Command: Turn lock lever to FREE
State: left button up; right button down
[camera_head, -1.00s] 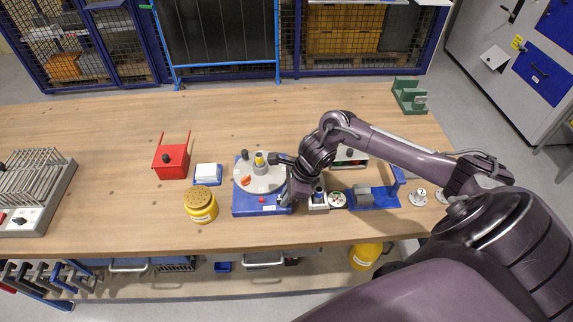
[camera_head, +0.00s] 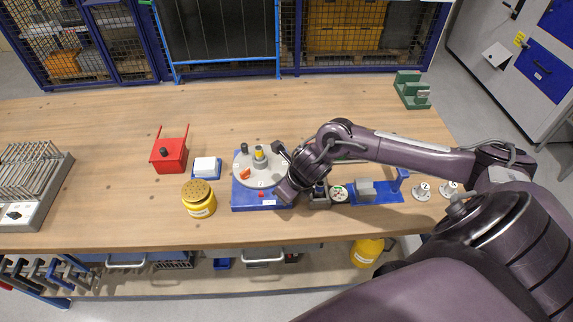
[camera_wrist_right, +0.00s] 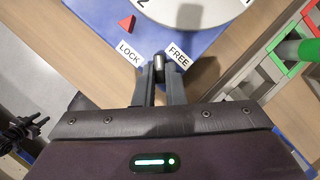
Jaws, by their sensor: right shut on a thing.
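The rotary jig has a blue base (camera_head: 240,200) and a pale round disc (camera_head: 243,165) with a grey-and-yellow post and an orange piece on it. In the right wrist view, the white LOCK label (camera_wrist_right: 129,53) and FREE label (camera_wrist_right: 178,57) lie on the base's corner, near a red triangle (camera_wrist_right: 127,22). The dark lock lever (camera_wrist_right: 158,68) stands between my right gripper's fingertips (camera_wrist_right: 158,78). The gripper is shut on it, and the lever's visible end lies between the two labels. In the head view my right wrist hides the lever. My left gripper is not visible.
A yellow pot (camera_head: 199,199), a white-topped blue block (camera_head: 206,168) and a red box (camera_head: 169,155) stand left of the jig. A blue fixture (camera_head: 385,192) and small round parts are to the right. The back of the table is largely clear.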

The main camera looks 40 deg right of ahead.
jog(key=m, duration=0.1)
jog(key=m+h+p, duration=0.1)
jog(key=m, duration=0.1)
jog(key=shift+a+r+m+h+p, duration=0.25)
jog(key=shift+m+h+p, duration=0.05)
jog(key=shift+m+p, duration=0.1)
jog(key=m+h+p, duration=0.1)
jog(key=m+p, duration=0.2)
jog(key=shift+w+a+m, duration=0.1)
jog(key=shift+a+m, duration=0.05)
jog(key=shift+m, duration=0.25)
jog(key=shift+f+m+h+p, duration=0.1)
jog(key=shift+m+h+p, duration=0.4)
jog(key=shift+m+p, duration=0.35)
jog(key=shift+w, duration=0.1)
jog(key=c, duration=1.5)
grip_release()
jog(key=shift+f, duration=0.1)
jog(key=p+v, duration=0.2)
jog(key=v, duration=0.5)
jog(key=shift+r, duration=0.4)
